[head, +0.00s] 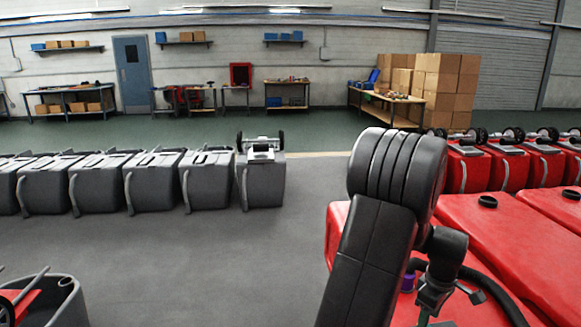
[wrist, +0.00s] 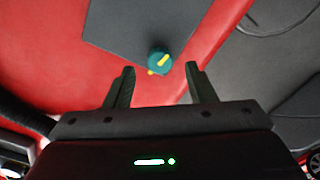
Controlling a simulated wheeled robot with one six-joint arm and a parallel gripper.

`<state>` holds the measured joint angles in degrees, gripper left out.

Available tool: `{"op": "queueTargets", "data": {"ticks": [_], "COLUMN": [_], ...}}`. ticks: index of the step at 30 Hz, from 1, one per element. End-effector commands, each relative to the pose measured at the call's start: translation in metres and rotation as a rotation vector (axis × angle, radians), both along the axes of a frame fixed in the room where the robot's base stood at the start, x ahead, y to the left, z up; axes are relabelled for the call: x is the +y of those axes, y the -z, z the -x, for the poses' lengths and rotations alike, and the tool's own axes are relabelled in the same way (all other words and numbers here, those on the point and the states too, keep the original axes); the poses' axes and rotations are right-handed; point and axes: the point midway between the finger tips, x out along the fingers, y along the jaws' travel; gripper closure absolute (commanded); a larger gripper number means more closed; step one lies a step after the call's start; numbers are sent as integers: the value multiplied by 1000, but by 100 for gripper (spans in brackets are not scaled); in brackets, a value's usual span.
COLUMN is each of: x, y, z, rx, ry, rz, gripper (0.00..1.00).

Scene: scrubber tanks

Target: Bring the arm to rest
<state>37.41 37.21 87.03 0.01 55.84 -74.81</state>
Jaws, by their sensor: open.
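My arm (head: 385,215) is raised and bent at the front right in the head view, with its end hanging down over a red tank. In the wrist view, my gripper (wrist: 160,84) is open, with its two dark fingers apart and nothing between them. A teal knob with a yellow mark (wrist: 158,61) sits on a dark grey panel (wrist: 125,25) just beyond the fingertips, apart from them as far as I can tell. Red bodywork (wrist: 55,60) surrounds the panel. In the head view, the fingertips are hard to make out.
Red tanks (head: 475,235) fill the right side, close under my arm. A row of grey tanks (head: 155,182) stands at left. A grey bin-like tank (head: 62,300) is at the lower left. Grey floor (head: 215,270) between is clear. Benches and cardboard boxes (head: 445,85) stand far back.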

Motion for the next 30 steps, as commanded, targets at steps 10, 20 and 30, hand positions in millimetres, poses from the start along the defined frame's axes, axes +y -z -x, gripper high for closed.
{"op": "queueTargets", "data": {"ticks": [10,20,30], "x": [0,0,-1], "y": [34,33,1], "z": [0,0,-1], "rx": [-1,-1,-3], "ry": [6,17,0], "rz": [2,2,3], "gripper": [50,50,50]}}
